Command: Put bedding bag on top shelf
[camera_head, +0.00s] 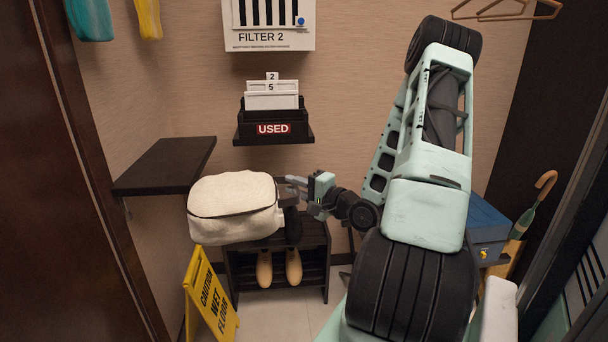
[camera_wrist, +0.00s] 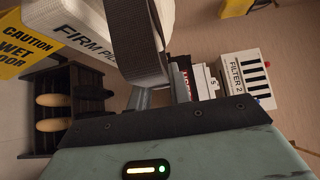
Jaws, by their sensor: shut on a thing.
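The cream bedding bag (camera_head: 233,207) hangs in the air in front of the low shoe rack, its left end just below and beside the dark wall shelf (camera_head: 170,163). In the wrist view the bag (camera_wrist: 72,22) shows the printed word "FIRM" and a wide dark strap (camera_wrist: 138,38). My gripper (camera_head: 290,187) is at the right side of the bag and shut on its strap; the fingers (camera_wrist: 150,97) meet the strap in the wrist view. The wall shelf's top looks empty.
A shoe rack (camera_head: 318,262) with shoes stands below. A yellow wet-floor sign (camera_head: 210,300) stands at the lower left. A small black "USED" shelf (camera_head: 274,130) hangs on the back wall. A blue box (camera_head: 487,222) and an umbrella (camera_head: 530,215) are at right.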

